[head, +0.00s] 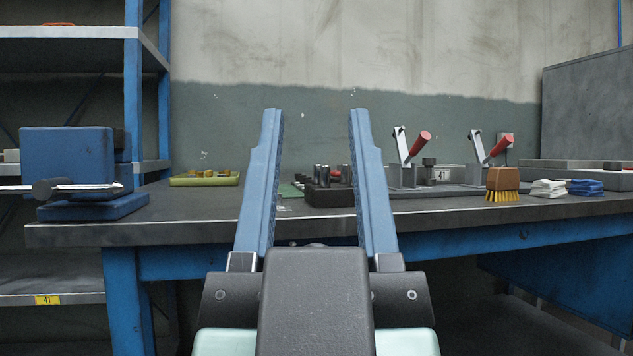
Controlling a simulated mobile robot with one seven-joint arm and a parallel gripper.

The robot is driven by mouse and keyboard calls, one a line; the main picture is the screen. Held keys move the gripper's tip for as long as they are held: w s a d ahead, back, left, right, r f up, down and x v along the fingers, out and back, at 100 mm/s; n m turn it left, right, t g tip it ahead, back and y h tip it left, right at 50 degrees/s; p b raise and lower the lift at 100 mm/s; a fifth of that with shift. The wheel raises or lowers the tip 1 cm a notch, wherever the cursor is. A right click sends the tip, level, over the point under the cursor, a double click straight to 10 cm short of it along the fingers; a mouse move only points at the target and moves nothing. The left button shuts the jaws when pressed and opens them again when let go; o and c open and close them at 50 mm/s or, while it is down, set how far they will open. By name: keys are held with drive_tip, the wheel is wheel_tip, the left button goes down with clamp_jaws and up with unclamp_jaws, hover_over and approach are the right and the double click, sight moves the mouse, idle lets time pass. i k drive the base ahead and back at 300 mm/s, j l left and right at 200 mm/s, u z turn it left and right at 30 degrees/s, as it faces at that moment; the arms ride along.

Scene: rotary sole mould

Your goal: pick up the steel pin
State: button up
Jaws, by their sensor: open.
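Several grey steel pins (325,176) stand upright in a dark block (328,197) on the workbench. The right finger hides part of the bench by the block's right end.
The dark workbench (190,220) holds a blue vise (67,160) at left and a yellow-green tray (204,180) of small parts. Right of the block stand two red-handled toggle clamps (418,143), a brush (503,182), and white (548,188) and blue (585,187) cloths.

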sight(346, 168)
drive_tip(key=l+u, duration=0.2)
drive_tip(key=l, duration=0.9)
drive_tip(key=l+u, duration=0.25)
drive_tip(key=l, duration=0.85)
